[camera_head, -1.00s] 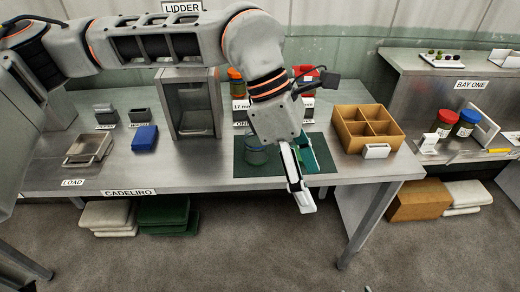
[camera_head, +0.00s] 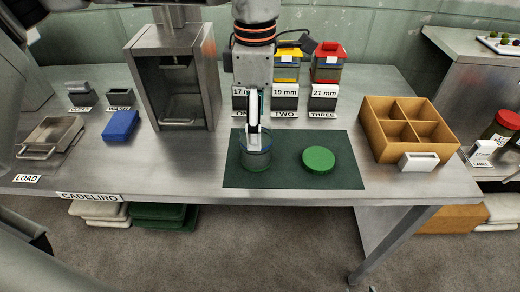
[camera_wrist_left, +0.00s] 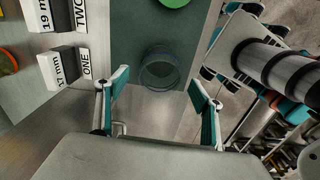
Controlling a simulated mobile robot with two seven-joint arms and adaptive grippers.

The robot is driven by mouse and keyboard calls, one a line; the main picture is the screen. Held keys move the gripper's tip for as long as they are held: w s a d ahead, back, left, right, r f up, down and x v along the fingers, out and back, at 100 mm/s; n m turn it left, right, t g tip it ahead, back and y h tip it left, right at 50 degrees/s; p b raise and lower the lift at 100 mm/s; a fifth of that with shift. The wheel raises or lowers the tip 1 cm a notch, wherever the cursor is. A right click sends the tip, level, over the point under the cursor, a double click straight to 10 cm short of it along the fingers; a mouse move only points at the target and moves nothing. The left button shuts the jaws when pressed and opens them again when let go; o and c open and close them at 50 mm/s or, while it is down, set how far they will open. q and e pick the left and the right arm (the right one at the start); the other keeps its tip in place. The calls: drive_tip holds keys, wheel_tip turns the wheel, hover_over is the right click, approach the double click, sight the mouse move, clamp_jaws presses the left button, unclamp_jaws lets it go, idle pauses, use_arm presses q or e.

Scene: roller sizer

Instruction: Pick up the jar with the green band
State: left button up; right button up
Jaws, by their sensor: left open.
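An open clear jar (camera_head: 256,158) stands upright on the dark green mat (camera_head: 345,176). Its glass looks greenish, and I cannot clearly make out a band against the mat. A round green lid (camera_head: 318,160) lies to its right on the mat. My left gripper (camera_head: 254,140) is open and empty, pointing down above the jar and covering part of its rim. In the left wrist view the jar (camera_wrist_left: 160,70) shows ahead between the two spread fingers. I cannot tell whether a finger touches it. My right gripper is not in view.
Size bins (camera_head: 285,97) stand behind the mat, with lidded jars (camera_head: 328,62) behind them. A divided cardboard box (camera_head: 376,145) is at right. A metal dispenser housing (camera_head: 178,75) and a blue block (camera_head: 121,126) are at left. The table's front strip is clear.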

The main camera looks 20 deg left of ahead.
use_arm(q)
drive_tip(key=shift+f, duration=3.55)
drive_tip(key=c, duration=1.1)
